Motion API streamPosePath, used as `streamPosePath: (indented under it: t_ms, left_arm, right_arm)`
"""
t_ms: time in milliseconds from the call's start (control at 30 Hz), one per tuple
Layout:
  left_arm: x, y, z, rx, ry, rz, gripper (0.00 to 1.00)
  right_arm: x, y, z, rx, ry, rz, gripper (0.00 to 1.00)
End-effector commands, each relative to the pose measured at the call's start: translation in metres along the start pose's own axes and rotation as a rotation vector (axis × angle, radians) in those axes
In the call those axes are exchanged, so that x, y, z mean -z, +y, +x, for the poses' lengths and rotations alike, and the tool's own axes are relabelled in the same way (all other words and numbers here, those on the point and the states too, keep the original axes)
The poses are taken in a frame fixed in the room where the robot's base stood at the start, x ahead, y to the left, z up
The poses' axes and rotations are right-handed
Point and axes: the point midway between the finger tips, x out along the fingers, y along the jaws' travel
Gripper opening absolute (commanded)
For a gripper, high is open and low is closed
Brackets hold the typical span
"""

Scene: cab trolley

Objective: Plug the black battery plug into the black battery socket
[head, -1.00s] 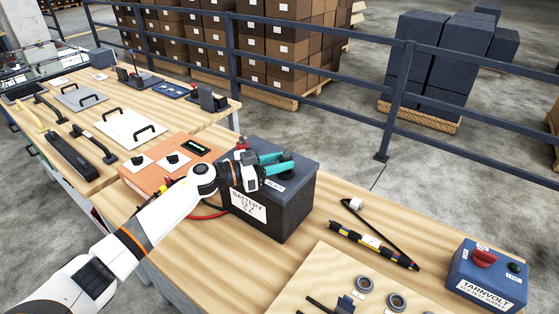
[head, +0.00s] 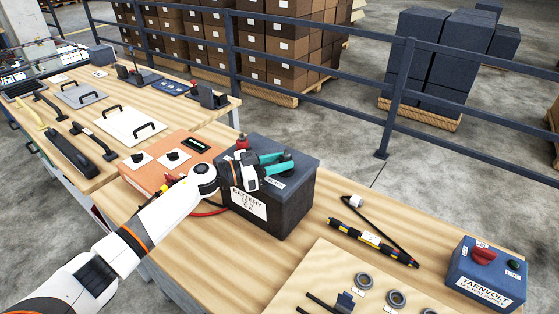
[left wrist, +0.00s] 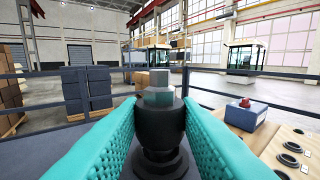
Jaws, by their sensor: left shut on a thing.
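The battery (head: 292,212) is a dark grey box with a white label on its front, standing on the wooden bench. My left gripper (head: 279,162) has its teal fingers over the battery's top right part. It is shut on the black battery plug (left wrist: 160,118), a round dark body with a grey hexagonal top. The plug is upright between the fingers in the left wrist view. A wider black round base, seemingly the black battery socket (left wrist: 160,164), shows directly beneath it. I cannot tell whether the plug is seated. My right gripper is not in view.
A red terminal piece (head: 241,142) stands on the battery's left part. An orange charger box (head: 151,178) with a red cable is at the left.

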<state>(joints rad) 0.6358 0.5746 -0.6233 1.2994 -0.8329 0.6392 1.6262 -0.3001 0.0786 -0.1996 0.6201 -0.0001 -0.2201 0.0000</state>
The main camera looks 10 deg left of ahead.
Motion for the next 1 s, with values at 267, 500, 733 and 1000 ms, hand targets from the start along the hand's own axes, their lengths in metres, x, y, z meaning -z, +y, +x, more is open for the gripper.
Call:
streamPosePath:
  t_ms: [267,500,733,1000]
  left_arm:
    - [0.006,0.000,0.000,0.000,-0.001,-0.001,0.03]
    - [0.009,0.000,0.000,0.001,-0.001,0.001,0.37]
    - [0.009,0.000,0.000,0.000,0.000,0.000,0.56]
    - [0.011,0.000,-0.007,-0.001,0.002,0.000,0.56]
  right_arm:
    - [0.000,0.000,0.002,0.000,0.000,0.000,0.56]
    - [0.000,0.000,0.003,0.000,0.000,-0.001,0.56]
    - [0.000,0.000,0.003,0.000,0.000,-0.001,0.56]
    - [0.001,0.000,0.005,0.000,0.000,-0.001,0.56]
